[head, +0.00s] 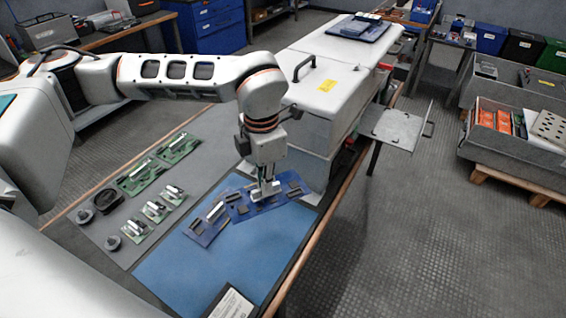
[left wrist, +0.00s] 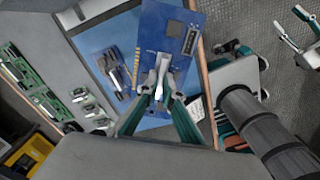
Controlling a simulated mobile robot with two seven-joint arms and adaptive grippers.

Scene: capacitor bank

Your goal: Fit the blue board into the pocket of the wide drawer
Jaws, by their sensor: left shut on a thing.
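My left gripper (head: 264,190) is shut on a blue board (head: 248,208), gripping a pale part that stands up from its face. In the left wrist view the board (left wrist: 165,35) extends beyond the fingertips (left wrist: 160,92), with dark chips and a connector. The board is above the blue mat; the exact gap is unclear. A second blue board (head: 205,226) lies on the mat beside it. A shallow grey tray-like drawer (head: 392,126) with a handle sticks out from the white cabinet; its pocket cannot be made out. My right gripper (left wrist: 298,32) appears at the left wrist view's edge, fingers apart.
Green boards (head: 178,150) and dark round parts lie on the grey bench left of the blue mat (head: 220,262). A placard (head: 232,304) lies at the mat's near edge. The white cabinet (head: 330,75) stands behind the boards. The floor right of the bench is clear.

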